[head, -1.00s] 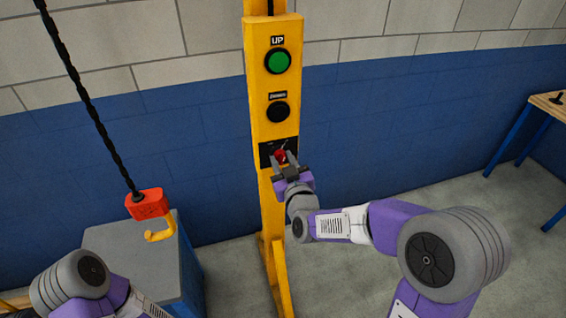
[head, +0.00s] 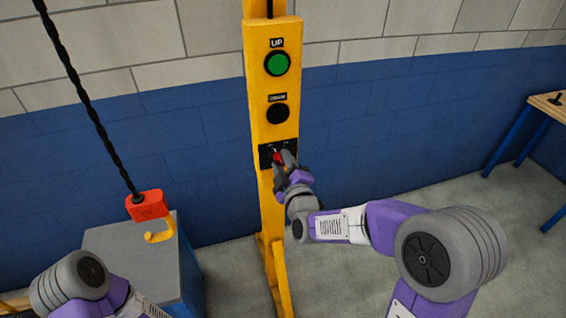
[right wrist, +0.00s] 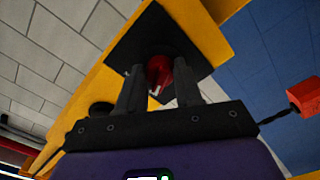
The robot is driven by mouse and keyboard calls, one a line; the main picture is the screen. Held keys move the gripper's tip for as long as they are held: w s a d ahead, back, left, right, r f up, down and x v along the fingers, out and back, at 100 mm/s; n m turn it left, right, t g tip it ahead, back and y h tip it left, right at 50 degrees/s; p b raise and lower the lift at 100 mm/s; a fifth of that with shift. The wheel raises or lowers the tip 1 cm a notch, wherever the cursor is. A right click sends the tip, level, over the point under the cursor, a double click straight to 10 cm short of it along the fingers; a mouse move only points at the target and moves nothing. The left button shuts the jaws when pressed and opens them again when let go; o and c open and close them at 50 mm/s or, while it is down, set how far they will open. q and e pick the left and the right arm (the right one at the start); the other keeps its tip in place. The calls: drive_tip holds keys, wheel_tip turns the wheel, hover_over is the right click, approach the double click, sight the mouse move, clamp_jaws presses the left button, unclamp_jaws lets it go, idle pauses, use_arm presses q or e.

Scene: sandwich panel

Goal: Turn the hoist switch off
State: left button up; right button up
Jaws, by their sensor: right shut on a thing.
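The hoist switch is a red knob (head: 277,156) on a black plate (head: 265,158), low on the yellow control panel (head: 262,112). My right gripper (head: 284,161) is at the knob, its fingers rolled to a slant and partly covering it. In the right wrist view the red knob (right wrist: 159,70) sits between the two dark fingers of the gripper (right wrist: 160,84), which are shut on it. The plate's markings are too small and covered to read. My left arm shows at the lower left, but its gripper is out of view.
Above the switch are a green UP button (head: 277,63) and a black button (head: 277,112). A red hoist block (head: 147,204) with a yellow hook hangs on a black chain over a grey-topped blue cabinet (head: 130,246). A wooden-topped table (head: 547,103) stands far right.

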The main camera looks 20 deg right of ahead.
drive_tip(key=shift+n, duration=0.5)
drive_tip(key=o, duration=1)
drive_tip(key=shift+o, duration=0.2)
drive_tip(key=s, duration=0.7)
drive_tip(key=shift+s+d+p, duration=0.15)
drive_tip(key=shift+s+p, duration=0.2)
drive_tip(key=shift+p, duration=0.1)
